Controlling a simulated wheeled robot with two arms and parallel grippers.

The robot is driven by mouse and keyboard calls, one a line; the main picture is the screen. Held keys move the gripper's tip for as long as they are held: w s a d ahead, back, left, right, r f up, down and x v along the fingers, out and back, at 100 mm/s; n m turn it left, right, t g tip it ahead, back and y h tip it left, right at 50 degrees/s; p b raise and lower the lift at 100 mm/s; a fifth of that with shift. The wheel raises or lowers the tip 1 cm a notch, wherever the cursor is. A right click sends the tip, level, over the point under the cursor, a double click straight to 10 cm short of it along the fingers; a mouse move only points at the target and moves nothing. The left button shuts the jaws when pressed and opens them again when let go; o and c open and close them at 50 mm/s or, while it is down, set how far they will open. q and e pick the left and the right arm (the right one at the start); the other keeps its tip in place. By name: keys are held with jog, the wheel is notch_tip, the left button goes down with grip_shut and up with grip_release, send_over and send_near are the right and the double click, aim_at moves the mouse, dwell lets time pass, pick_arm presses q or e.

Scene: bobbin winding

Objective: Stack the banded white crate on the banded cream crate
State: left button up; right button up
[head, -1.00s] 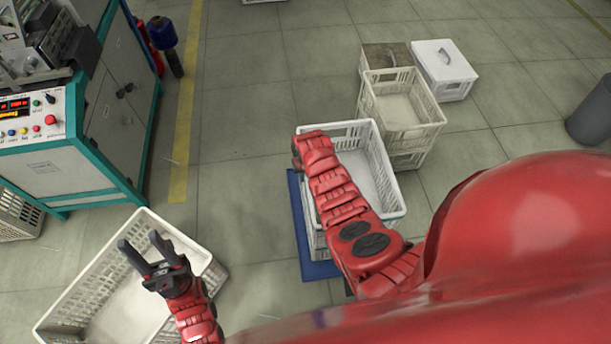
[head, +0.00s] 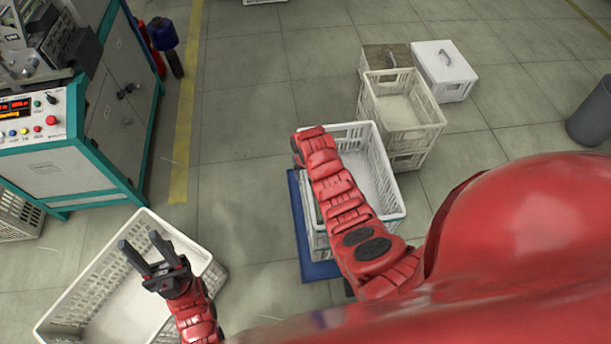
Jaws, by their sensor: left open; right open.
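A white slatted crate (head: 80,283) sits on the floor at the lower left. My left gripper (head: 140,240) is over its inside, fingers apart and empty. Another white crate (head: 385,172) stands over a blue base (head: 298,225) in the middle, partly hidden by my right arm. A cream crate (head: 432,122) stands stacked on another light crate at the right.
A teal-edged machine (head: 75,160) with a control panel stands at the left. A white box (head: 443,62) and a brown-topped box (head: 385,57) are behind the cream stack. A dark bin (head: 593,115) is at the far right. The floor between the machine and middle crate is clear.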

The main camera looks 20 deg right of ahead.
notch_tip(320, 180, up, 15)
jog(key=s+p, duration=0.1)
jog(key=s, duration=0.1)
jog(key=shift+s+a, duration=0.2)
jog(key=shift+a, duration=0.15)
